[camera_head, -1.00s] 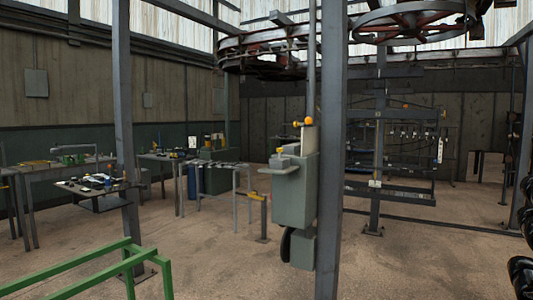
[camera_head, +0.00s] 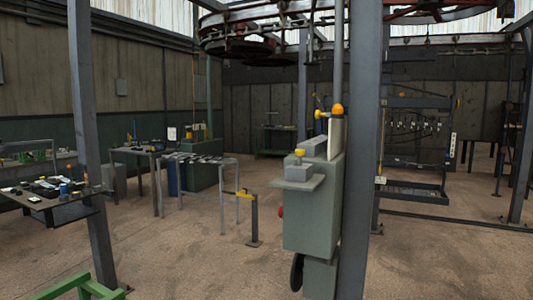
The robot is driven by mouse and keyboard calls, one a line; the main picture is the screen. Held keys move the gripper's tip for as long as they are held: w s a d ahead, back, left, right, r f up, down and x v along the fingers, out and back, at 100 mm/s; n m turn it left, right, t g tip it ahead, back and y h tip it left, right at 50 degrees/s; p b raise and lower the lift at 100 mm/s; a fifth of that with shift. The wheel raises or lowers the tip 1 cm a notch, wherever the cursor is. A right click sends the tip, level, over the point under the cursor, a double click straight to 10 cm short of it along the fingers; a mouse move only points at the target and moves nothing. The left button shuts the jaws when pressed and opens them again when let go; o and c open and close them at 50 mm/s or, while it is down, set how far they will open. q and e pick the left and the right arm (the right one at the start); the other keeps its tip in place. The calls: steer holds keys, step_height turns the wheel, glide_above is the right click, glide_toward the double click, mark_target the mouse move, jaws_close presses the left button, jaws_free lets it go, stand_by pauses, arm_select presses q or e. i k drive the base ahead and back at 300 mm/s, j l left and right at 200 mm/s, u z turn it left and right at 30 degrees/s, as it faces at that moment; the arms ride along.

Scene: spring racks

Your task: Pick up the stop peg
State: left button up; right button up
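I cannot make out with certainty which thing is the stop peg. A short post (camera_head: 254,222) with a yellow bar (camera_head: 241,194) on its top stands on the floor near the middle. A grey-green cabinet (camera_head: 311,215) stands right of it, with a small shelf (camera_head: 297,184), a yellow knob (camera_head: 299,153) and an orange-yellow piece (camera_head: 337,110) near its top. Neither of my grippers is in view.
A steel column (camera_head: 361,180) stands right beside the cabinet, another column (camera_head: 88,150) at left. Workbenches with small tools (camera_head: 62,212) line the left side. A green frame (camera_head: 85,287) is at bottom left. The floor (camera_head: 190,265) between is open.

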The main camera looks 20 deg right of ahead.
mark_target(299, 152)
steer(key=i+l+u, duration=0.15)
steer(key=i+l, duration=0.15)
steer(key=i+l+u, duration=0.15)
steer(key=l, duration=0.4)
steer(key=i+l+u, duration=0.15)
steer(key=l, duration=0.3)
steer(key=l+u, duration=0.1)
steer(key=l, duration=0.35)
steer(key=k+l+u, duration=0.1)
steer(key=l+u, duration=0.15)
steer(key=l, duration=0.7)
